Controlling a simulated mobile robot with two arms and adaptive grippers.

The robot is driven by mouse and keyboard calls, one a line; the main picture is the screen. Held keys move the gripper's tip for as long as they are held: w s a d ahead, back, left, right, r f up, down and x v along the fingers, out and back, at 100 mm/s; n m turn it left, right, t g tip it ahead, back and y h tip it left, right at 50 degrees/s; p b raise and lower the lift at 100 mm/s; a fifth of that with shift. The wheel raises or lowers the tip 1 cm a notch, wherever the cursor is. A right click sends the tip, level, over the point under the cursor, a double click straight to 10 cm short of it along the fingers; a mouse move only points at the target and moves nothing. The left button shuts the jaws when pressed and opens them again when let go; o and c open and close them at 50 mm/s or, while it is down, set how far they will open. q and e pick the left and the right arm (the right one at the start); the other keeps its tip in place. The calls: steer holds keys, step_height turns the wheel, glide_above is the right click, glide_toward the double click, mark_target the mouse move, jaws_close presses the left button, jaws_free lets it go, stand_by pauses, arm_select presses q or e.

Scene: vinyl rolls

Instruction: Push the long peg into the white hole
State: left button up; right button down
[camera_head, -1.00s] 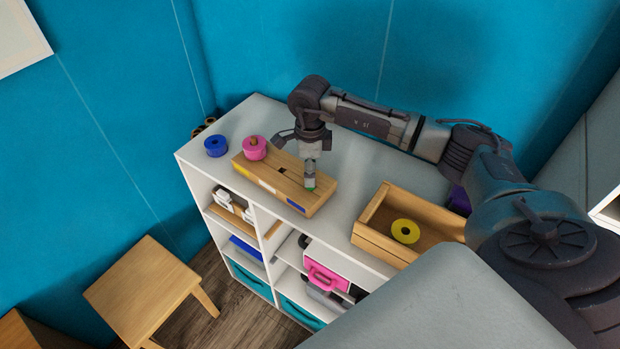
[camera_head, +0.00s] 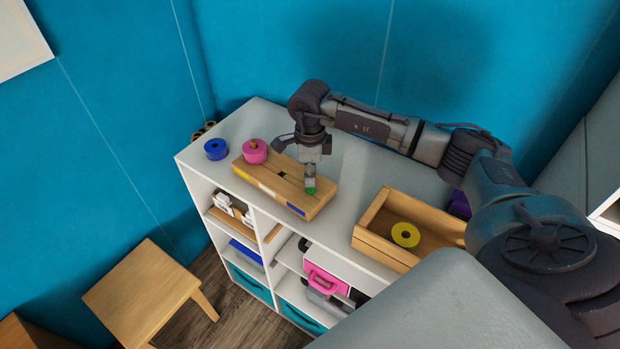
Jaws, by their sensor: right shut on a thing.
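The wooden block (camera_head: 262,182) lies on the white shelf top and bears yellow, white and blue labels along its front. A dark hole (camera_head: 282,173) shows near its middle, behind the white label (camera_head: 268,189). A short wooden peg end sticks up through the pink roll (camera_head: 255,150) on the block's left end. My right gripper (camera_head: 310,185) points down over the block's right end, near the blue label. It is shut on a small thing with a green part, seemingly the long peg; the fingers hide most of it. I cannot tell whether it touches the block. My left gripper is out of view.
A blue roll (camera_head: 216,149) stands left of the block. A wooden box (camera_head: 378,241) with a yellow roll (camera_head: 405,235) in it stands at the right. The shelf top is clear between block and box. A wooden stool (camera_head: 142,290) stands on the floor.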

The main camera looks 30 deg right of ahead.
steer(key=shift+r, duration=0.1)
steer(key=shift+r+p, duration=1.65)
steer(key=shift+r, duration=1.2)
